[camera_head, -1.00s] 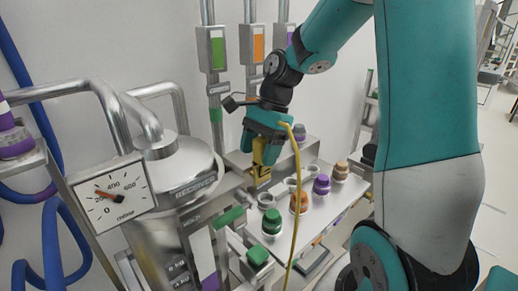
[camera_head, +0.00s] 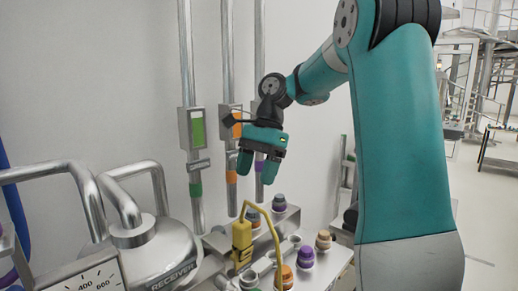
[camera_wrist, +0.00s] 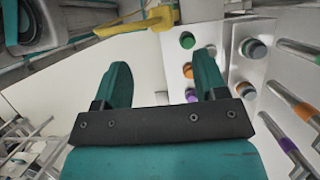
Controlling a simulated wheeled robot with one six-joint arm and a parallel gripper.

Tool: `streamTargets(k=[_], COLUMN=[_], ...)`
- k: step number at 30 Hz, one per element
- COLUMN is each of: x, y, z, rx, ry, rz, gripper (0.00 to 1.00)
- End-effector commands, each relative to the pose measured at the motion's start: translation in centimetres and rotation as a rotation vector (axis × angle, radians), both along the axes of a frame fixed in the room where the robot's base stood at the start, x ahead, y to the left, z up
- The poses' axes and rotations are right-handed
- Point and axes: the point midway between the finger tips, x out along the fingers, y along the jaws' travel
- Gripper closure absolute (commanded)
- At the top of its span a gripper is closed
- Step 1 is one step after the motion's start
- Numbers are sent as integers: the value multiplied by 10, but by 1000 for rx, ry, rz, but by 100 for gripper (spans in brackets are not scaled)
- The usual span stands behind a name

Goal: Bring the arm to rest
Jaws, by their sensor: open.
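My gripper (camera_head: 256,174) hangs in the air above the shelf of capped fittings, its two teal fingers spread and pointing down. It is empty. In the wrist view the open fingers (camera_wrist: 162,75) show nothing between them but a pale surface. A yellow plug (camera_head: 242,236) with a looping yellow cable stands upright on the metal shelf, below my gripper and apart from it. Yellow parts also show at the top of the wrist view (camera_wrist: 157,17). My teal arm reaches in from the right, bent at the elbow.
Capped fittings in purple (camera_head: 305,256), brown (camera_head: 323,239) and orange (camera_head: 285,277) stand on the shelf. Vertical pipes with a green-labelled box (camera_head: 197,129) rise behind my gripper. A steel receiver vessel (camera_head: 160,255) and bent pipes stand at left. Open floor lies at far right.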

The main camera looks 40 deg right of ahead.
Motion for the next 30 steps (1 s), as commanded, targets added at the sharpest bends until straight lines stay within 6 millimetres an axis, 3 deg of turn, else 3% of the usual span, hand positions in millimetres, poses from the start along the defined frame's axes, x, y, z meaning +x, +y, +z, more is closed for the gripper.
streamTargets(k=[1, 6, 23, 26, 29, 30], x=[1, 1, 1, 1, 0, -2], y=[-4, -10, -11, 1, 37, 58], z=[13, 26, 27, 20, -1, -12], rx=[0, 0, 1, 5, 17, 24], ry=[-1, 0, 0, -19, -83, -124], rz=[-1, -1, 0, 49, 209, 308], gripper=[34, 34, 34, 34, 34, 34])
